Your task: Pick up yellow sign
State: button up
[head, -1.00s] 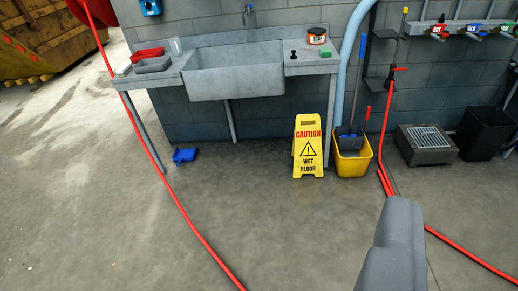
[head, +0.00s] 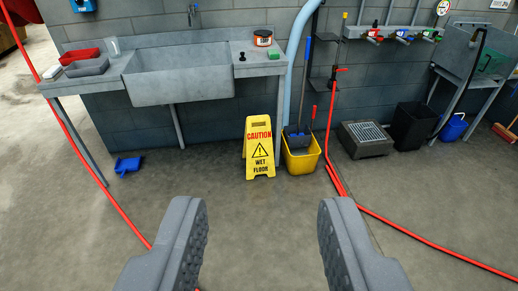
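The yellow caution wet floor sign (head: 259,149) stands upright on the concrete floor, in front of the wall and near the right end of the sink bench. My gripper (head: 263,222) is open and empty, with its two grey padded fingers wide apart at the bottom of the view. The sign shows beyond the fingers, between them in the picture, and is apart from both.
A yellow bucket (head: 301,157) stands right beside the sign. A red hose (head: 430,240) crosses the floor at right, and another hangs at left. A grey sink (head: 180,77), a grated block (head: 366,139) and a black bin (head: 413,126) line the wall. A blue dustpan (head: 128,165) lies at left.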

aim_at(258, 152)
jog(key=z, duration=0.55)
jog(key=i, duration=1.9)
jog(key=u, duration=0.3)
jog(key=i, duration=1.25)
jog(key=u, duration=0.85)
jog(key=i, duration=0.3)
jog(key=u, duration=0.15)
jog(key=k, duration=0.9)
jog(key=u, duration=0.15)
jog(key=i, duration=0.55)
jog(key=u, duration=0.05)
